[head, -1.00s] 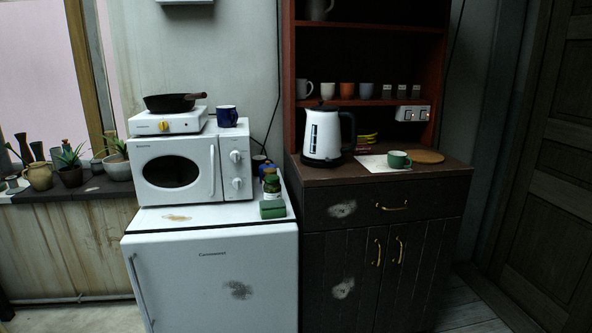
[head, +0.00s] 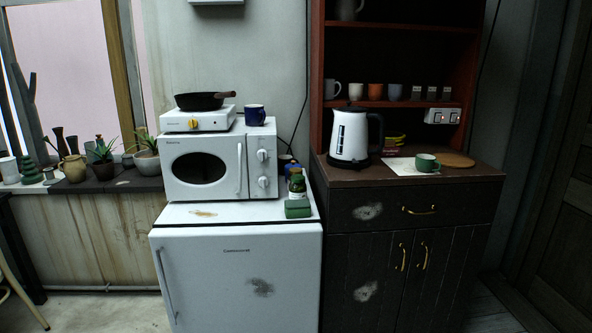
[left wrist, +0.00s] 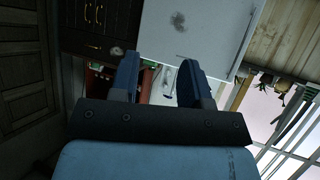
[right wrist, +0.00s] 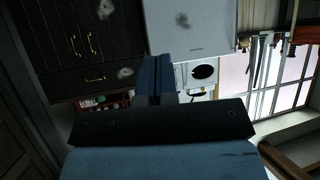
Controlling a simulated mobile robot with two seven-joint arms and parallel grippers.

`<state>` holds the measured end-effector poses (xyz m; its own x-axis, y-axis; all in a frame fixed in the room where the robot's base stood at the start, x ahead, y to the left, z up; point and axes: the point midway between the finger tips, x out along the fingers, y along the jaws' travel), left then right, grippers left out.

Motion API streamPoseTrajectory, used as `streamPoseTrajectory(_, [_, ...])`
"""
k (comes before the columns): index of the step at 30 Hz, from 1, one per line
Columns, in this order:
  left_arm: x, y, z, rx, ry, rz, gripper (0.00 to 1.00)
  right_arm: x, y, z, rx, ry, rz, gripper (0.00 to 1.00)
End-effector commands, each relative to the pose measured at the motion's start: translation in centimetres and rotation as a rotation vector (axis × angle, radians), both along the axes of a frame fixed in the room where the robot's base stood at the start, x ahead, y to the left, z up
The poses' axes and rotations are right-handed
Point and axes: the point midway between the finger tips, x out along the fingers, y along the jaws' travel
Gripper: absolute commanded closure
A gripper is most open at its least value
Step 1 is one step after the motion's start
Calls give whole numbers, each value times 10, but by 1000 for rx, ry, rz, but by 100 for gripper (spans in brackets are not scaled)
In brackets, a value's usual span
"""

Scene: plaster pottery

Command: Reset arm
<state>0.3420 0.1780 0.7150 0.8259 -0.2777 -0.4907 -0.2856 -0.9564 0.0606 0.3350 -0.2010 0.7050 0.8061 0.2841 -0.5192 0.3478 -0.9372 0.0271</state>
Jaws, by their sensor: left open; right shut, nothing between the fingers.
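My left gripper (left wrist: 158,80) shows in the left wrist view with its two fingers apart and nothing between them. My right gripper (right wrist: 157,75) shows in the right wrist view with its fingers together and empty. Neither gripper shows in the head view. Both wrist views show the room turned over, with the white fridge (left wrist: 192,30) and the dark cabinet (right wrist: 75,45) beyond the fingers. No gripper touches anything.
In the head view, a microwave (head: 208,170) with a hotplate (head: 198,120) and pan (head: 205,101) stands on the fridge (head: 237,270). A kettle (head: 350,138) and green mug (head: 427,163) stand on the cabinet (head: 410,215). A chair edge (head: 20,295) shows at lower left.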

Motion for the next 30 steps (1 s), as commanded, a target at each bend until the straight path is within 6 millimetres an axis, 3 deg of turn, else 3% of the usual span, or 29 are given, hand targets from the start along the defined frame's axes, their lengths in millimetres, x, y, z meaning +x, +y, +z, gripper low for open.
streamPoseTrajectory(5, [0,0,-1,1,2,0,57,7,26,10,103,0,-73,100])
streamPoseTrajectory(6, [0,0,15,1,4,0,57,7,24,24,95,1,-70,100])
streamPoseTrajectory(17, [-3,5,75,20,16,4,57,3,18,82,72,16,-72,100])
streamPoseTrajectory(24, [-7,10,137,38,27,9,57,-2,11,141,50,32,-78,100])
streamPoseTrajectory(30, [-12,16,167,55,39,13,57,-6,6,173,35,44,-82,100])
